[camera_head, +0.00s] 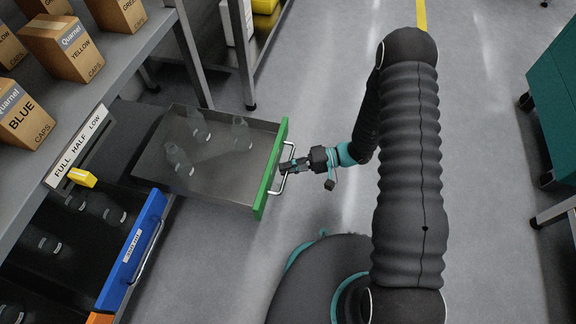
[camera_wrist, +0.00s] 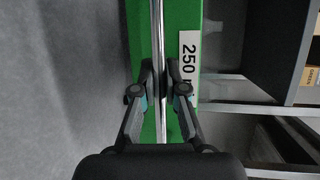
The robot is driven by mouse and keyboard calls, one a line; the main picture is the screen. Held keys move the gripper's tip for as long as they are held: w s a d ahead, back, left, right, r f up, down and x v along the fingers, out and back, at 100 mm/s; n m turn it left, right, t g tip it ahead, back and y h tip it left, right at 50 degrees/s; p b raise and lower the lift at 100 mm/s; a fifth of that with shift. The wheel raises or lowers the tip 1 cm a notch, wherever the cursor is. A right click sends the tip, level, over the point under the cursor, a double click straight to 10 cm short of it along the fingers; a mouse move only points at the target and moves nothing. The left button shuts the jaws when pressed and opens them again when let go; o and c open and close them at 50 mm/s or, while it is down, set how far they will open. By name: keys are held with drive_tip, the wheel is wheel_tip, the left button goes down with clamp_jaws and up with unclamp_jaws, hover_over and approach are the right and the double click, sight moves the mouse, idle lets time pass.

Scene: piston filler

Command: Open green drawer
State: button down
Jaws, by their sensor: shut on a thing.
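The green drawer (camera_head: 270,178) is pulled out from the shelf unit, with its grey tray showing. Several clear bottles (camera_head: 180,160) are inside it. Its metal handle (camera_head: 286,170) is on the green front. My gripper (camera_head: 290,167) is at the middle of that handle, in line with the arm reaching from the right. In the wrist view, the fingers (camera_wrist: 160,92) are closed on the handle bar (camera_wrist: 158,45), one on each side.
The blue drawer (camera_head: 133,250) with bottles is nearer, at lower left. An orange-fronted drawer (camera_head: 100,318) is at the bottom edge. Cardboard cap boxes (camera_head: 62,48) stand on the shelf above. A teal cabinet (camera_head: 556,105) is at far right.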

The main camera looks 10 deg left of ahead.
drive_tip(key=c, duration=1.2)
unclamp_jaws()
drive_tip(key=v, duration=1.2)
